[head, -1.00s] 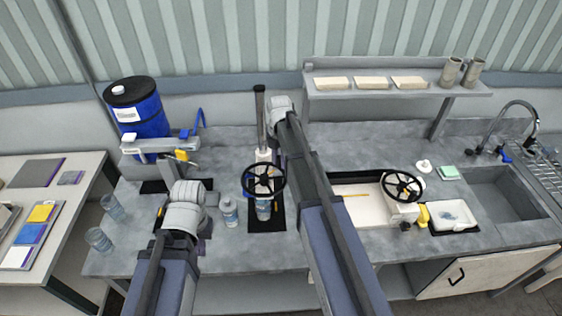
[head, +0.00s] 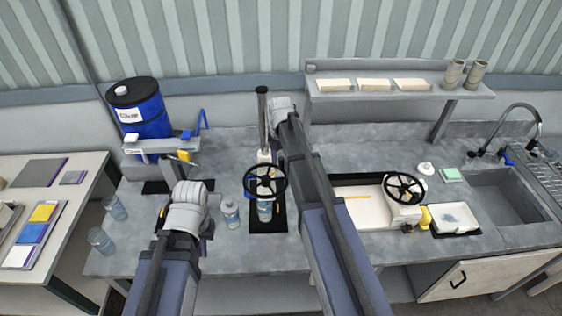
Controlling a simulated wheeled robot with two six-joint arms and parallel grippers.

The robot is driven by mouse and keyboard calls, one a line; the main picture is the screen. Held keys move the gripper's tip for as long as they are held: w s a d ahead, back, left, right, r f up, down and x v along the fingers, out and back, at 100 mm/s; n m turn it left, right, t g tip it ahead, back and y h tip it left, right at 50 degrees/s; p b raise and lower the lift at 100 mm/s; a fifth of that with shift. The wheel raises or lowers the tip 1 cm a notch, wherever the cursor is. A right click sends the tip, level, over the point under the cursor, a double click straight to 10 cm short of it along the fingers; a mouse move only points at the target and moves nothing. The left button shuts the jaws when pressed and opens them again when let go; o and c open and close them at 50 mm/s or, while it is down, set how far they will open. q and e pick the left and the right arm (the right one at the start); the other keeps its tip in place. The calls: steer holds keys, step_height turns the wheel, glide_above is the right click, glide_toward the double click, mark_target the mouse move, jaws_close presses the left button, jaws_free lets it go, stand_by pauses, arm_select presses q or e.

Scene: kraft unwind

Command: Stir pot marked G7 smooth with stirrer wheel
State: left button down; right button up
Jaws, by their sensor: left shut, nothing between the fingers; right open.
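A stirrer stand (head: 262,118) with a black hand wheel (head: 264,169) stands on a black base at the middle of the bench. A small clear pot (head: 264,209) with bluish contents sits under the wheel; no G7 mark is readable. A similar labelled pot (head: 230,213) stands just left of the base. My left gripper (head: 188,194) is over the bench left of that pot, shut and empty, its fingertips mostly hidden. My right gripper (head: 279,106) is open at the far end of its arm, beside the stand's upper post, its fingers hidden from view.
A blue glue drum (head: 150,128) stands at the back left. Two clear pots (head: 102,240) stand at the left edge. A second black wheel (head: 403,189) sits on a white machine at right, near a white tray (head: 454,220). A sink (head: 500,193) is far right.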

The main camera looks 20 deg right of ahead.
step_height(320, 180, up, 8)
steer(key=p, duration=0.8)
steer(key=shift+f, duration=0.1)
